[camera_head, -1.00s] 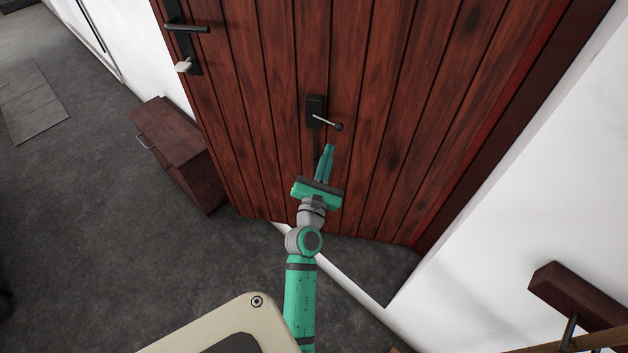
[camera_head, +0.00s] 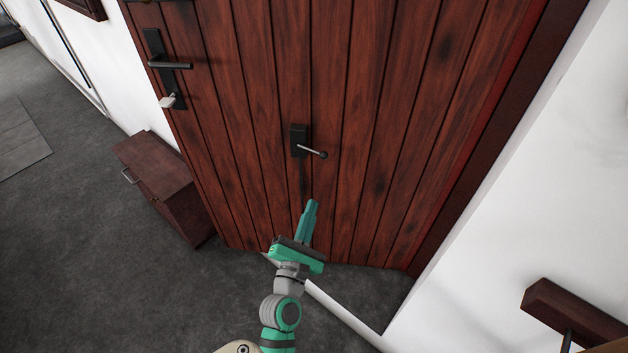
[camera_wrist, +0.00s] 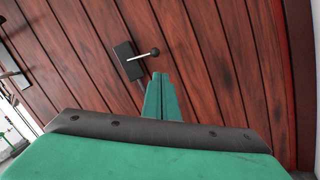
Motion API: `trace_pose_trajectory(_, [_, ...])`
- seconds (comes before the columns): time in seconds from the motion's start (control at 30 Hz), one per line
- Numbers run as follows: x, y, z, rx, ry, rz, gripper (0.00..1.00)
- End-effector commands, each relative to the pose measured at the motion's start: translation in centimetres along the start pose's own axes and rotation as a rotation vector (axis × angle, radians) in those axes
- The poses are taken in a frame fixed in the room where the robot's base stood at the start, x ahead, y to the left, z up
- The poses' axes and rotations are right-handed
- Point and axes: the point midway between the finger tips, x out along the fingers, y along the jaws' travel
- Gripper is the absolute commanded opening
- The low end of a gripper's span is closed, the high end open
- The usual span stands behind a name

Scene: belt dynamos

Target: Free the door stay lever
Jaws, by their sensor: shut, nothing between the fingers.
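The door stay lever (camera_head: 312,150) is a thin metal rod with a dark ball end on a black plate (camera_head: 299,141), fixed low on the dark red wooden door (camera_head: 350,90). The rod points right and slightly down in the head view. In the wrist view the lever (camera_wrist: 145,54) lies just beyond my fingertips, up and to the left. My green gripper (camera_head: 311,203) is shut and empty, with its fingertips below the lever and apart from it.
A black door handle (camera_head: 172,65) with a light key or thumb turn (camera_head: 168,101) below it is at the door's upper left. A small dark wooden cabinet (camera_head: 165,185) stands left of the door. A dark wooden piece (camera_head: 570,315) is at the lower right. Grey floor (camera_head: 80,260) at left is clear.

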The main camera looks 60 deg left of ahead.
Motion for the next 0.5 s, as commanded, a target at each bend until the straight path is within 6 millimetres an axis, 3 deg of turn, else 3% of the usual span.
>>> trace_pose_trajectory(0.2, [-0.2,1.1,0.9,0.275,0.078,-0.043,0.00])
trace_pose_trajectory(0.5, [-0.6,3.1,0.6,0.448,0.168,-0.038,0.00])
